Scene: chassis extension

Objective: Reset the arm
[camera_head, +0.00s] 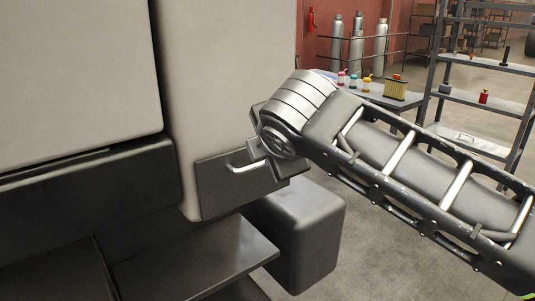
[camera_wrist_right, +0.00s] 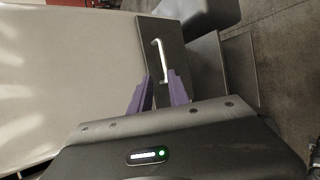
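My right arm (camera_head: 410,170) comes in from the right in the head view and reaches toward a white cabinet-like body (camera_head: 225,80). Its wrist is close to a dark panel (camera_head: 215,190) with a silver bar handle (camera_head: 245,165). In the right wrist view my right gripper (camera_wrist_right: 163,88) has two purple fingers standing apart, with nothing held between them. The silver handle (camera_wrist_right: 162,60) lies just ahead of the fingertips, on the dark panel (camera_wrist_right: 172,50); whether they touch it I cannot tell. My left gripper is not in view.
A dark ledge (camera_head: 195,265) and a dark rounded block (camera_head: 300,235) stick out below the panel. Behind my right arm are a table with small bottles and a yellow-black box (camera_head: 395,90), grey shelving (camera_head: 480,95) and gas cylinders (camera_head: 356,45). Floor is open at the bottom middle.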

